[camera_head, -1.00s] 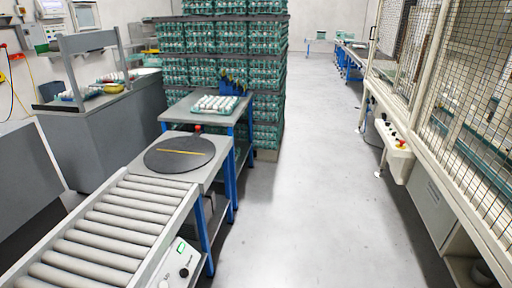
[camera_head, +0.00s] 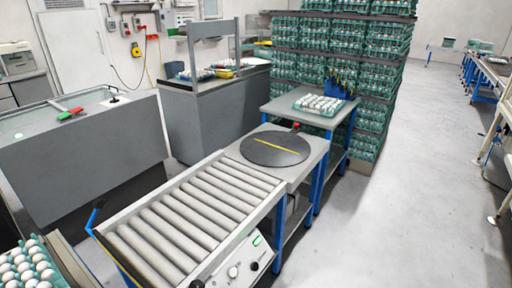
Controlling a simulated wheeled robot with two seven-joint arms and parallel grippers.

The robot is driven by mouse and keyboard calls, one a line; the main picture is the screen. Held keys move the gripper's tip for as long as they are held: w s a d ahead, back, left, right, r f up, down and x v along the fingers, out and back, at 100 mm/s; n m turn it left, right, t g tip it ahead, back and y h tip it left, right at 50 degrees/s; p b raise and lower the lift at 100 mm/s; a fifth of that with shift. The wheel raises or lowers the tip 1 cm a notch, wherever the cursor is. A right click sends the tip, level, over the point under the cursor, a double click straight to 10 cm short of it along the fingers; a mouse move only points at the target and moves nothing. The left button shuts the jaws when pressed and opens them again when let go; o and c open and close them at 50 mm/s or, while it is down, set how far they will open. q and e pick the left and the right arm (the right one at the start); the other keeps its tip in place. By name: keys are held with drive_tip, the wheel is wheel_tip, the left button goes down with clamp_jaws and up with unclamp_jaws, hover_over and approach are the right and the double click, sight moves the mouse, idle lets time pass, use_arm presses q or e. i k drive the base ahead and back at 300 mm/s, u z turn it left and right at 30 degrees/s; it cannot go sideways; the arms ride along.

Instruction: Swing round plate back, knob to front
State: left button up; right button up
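The round plate (camera_head: 262,156) is a dark grey disc on a light table at the far end of the roller conveyor (camera_head: 215,205). A thin yellow line (camera_head: 275,146) runs across it. A small red knob (camera_head: 296,127) shows at the plate's far edge, toward the back right. Neither of my grippers is in view, and nothing touches the plate.
An egg tray (camera_head: 320,104) sits on a blue-legged table behind the plate. Stacked egg racks (camera_head: 340,60) stand behind that. A grey cabinet (camera_head: 85,150) is at left, and more eggs (camera_head: 25,265) are at the lower left. Open floor (camera_head: 400,200) lies to the right.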

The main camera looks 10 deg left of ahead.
sight(272, 149)
drive_tip(key=z, duration=0.95)
drive_tip(key=i, duration=4.55)
drive_tip(key=u, duration=4.05)
